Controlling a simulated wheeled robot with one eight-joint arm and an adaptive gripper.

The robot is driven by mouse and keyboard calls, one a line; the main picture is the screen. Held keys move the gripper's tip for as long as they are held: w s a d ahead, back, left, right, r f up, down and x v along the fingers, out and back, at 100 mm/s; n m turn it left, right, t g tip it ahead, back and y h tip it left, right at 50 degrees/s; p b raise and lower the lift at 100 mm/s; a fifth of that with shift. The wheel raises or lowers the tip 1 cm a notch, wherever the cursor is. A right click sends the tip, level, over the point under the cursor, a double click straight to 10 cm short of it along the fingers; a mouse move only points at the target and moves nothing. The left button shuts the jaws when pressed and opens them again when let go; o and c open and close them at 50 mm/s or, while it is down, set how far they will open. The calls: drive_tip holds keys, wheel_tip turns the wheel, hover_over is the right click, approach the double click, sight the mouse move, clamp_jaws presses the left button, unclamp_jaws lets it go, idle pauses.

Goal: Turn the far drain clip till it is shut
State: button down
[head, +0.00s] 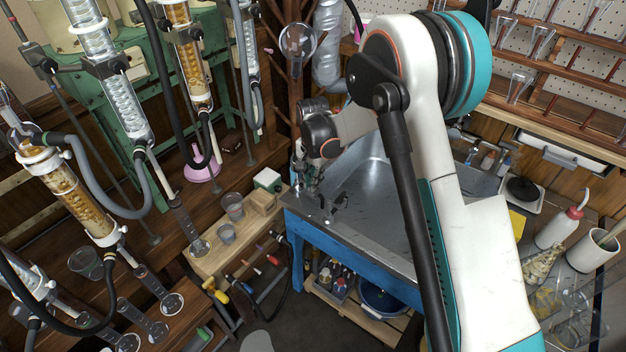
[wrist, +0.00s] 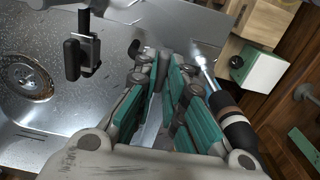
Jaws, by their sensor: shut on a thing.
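My gripper (head: 308,188) is at the near left corner of the steel sink bench (head: 352,212). In the wrist view my gripper (wrist: 162,68) has its teal-padded fingers closed in around the far drain clip, which they mostly hide. A dark piece (wrist: 135,47), perhaps that clip's lever, shows just left of the fingertips. Another clip (wrist: 88,52) with a black handle stands upright on the metal further left, apart from the fingers. In the head view black clip parts (head: 341,202) show right of my gripper. How far the held clip is turned cannot be seen.
A round drain (wrist: 25,85) lies in the sink at left. A dark-handled tool (wrist: 235,122) is close right of my fingers. A green-and-white box (head: 267,180) and wooden blocks (head: 262,200) stand on the bench left of the sink. Glassware crowds the left side.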

drive_tip(key=shift+m, duration=0.4)
drive_tip(key=c, duration=1.7)
unclamp_jaws()
drive_tip(key=shift+o, duration=0.2)
wheel_tip(320, 180, up, 12)
